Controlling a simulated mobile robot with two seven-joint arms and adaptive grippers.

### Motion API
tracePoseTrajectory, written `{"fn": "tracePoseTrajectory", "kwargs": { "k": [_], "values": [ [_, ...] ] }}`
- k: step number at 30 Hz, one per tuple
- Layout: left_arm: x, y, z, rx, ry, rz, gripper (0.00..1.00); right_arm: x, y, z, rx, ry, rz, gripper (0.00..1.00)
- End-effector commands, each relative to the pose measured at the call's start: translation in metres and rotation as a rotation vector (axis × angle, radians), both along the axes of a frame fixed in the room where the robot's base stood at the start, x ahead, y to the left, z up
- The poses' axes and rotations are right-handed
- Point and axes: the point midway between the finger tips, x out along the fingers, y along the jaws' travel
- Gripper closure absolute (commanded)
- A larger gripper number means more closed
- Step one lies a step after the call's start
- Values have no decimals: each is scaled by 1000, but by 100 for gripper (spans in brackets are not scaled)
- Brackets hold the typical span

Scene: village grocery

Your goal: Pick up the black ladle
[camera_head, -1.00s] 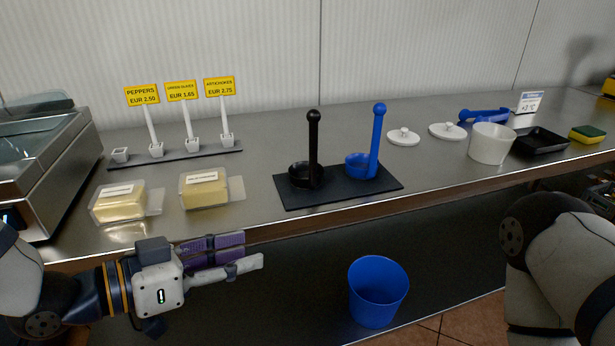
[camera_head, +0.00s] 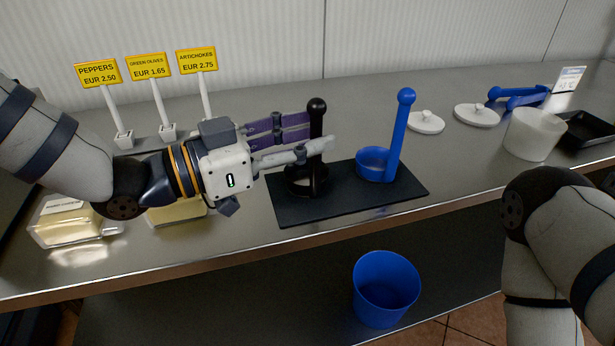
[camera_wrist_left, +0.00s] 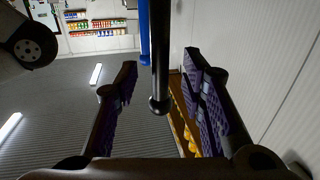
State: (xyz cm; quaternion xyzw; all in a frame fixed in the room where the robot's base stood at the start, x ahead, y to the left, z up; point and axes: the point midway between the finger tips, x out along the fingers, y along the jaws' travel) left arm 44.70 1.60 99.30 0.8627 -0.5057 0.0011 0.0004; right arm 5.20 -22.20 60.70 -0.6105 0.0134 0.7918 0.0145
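The black ladle (camera_head: 316,119) stands upright on a black mat (camera_head: 298,212) on the steel counter, its bowl low and partly hidden by my gripper. My left gripper (camera_head: 320,137) comes in level from the left, with one finger behind the handle and one in front. In the left wrist view, the black ladle's handle (camera_wrist_left: 160,60) with its round knob lies between the two spread fingers (camera_wrist_left: 160,80), with a gap visible on each side. The left gripper is open. My right arm shows at the right edge, but its gripper is out of view.
A blue ladle (camera_head: 399,130) stands close to the right on the same mat. Packaged butter-like blocks (camera_head: 66,224) and price signs (camera_head: 149,67) are at left. White lids (camera_head: 426,122), a white tub (camera_head: 535,133) and a black tray (camera_head: 588,130) are right. A blue bin (camera_head: 386,290) is below.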

Motion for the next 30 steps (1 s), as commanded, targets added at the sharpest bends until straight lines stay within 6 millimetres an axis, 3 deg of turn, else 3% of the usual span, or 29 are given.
{"fn": "tracePoseTrajectory", "kwargs": {
  "k": [3, 10, 15, 26, 30],
  "values": [
    [7, -14, -2, 3, 4, -2, 63, -1, 0, -1, 0, 5, 0, 60],
    [8, -16, 0, 1, 2, 0, 63, -1, 0, -1, 0, 4, 0, 60],
    [8, -16, 0, 1, 2, 0, 100, -1, 0, -1, 0, 4, 0, 60],
    [8, -16, 1, 1, 0, 0, 100, 0, 0, -1, 0, 2, 0, 60],
    [7, -19, 14, 1, -8, 2, 100, 7, 0, 7, 0, -24, 0, 60]
  ]
}}
